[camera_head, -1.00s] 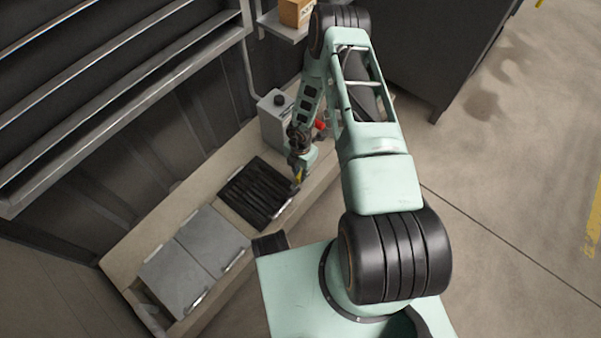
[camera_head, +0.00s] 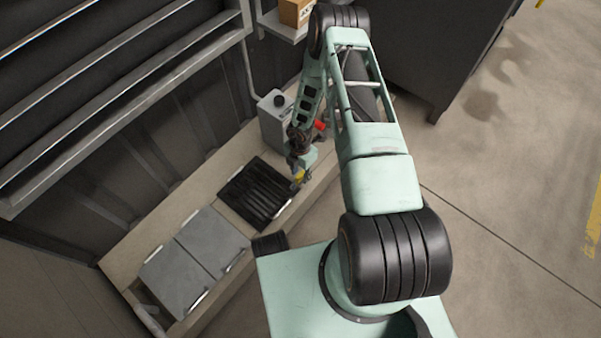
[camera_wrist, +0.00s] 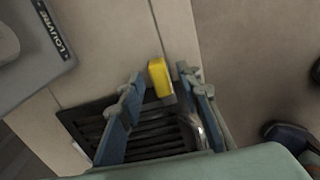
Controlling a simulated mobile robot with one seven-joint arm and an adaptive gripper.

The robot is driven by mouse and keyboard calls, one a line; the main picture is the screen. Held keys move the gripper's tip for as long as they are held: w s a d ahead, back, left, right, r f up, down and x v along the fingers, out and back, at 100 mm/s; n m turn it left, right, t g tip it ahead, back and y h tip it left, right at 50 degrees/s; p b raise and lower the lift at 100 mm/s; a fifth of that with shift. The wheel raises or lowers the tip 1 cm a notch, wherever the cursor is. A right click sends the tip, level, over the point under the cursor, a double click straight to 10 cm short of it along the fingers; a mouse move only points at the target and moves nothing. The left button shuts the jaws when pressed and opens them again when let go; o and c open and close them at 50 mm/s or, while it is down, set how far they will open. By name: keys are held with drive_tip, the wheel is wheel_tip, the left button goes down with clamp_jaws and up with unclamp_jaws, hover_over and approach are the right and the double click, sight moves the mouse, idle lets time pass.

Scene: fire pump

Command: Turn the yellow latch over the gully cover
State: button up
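The yellow latch (camera_wrist: 159,78) shows in the wrist view, at the edge of the dark slatted gully cover (camera_wrist: 150,138). My gripper (camera_wrist: 162,82) is open, with one blue-grey finger on each side of the latch. A gap shows between the latch and the left finger; the right finger is closer to it, and I cannot tell whether it touches. In the head view the gully cover (camera_head: 252,197) lies in the pale ledge, and my gripper (camera_head: 297,181) is at its right corner. The latch (camera_head: 299,175) is a small yellow patch there, partly hidden by the gripper.
A grey box (camera_head: 273,122) with a dark knob stands on the ledge behind the gripper. Two grey lids (camera_head: 190,262) lie left of the cover. A metal handle (camera_head: 283,209) sits on the cover's front edge. Open floor (camera_head: 500,190) is at the right.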

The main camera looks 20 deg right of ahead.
sight(301, 175)
wheel_tip(301, 175, up, 12)
idle(0.6)
idle(0.5)
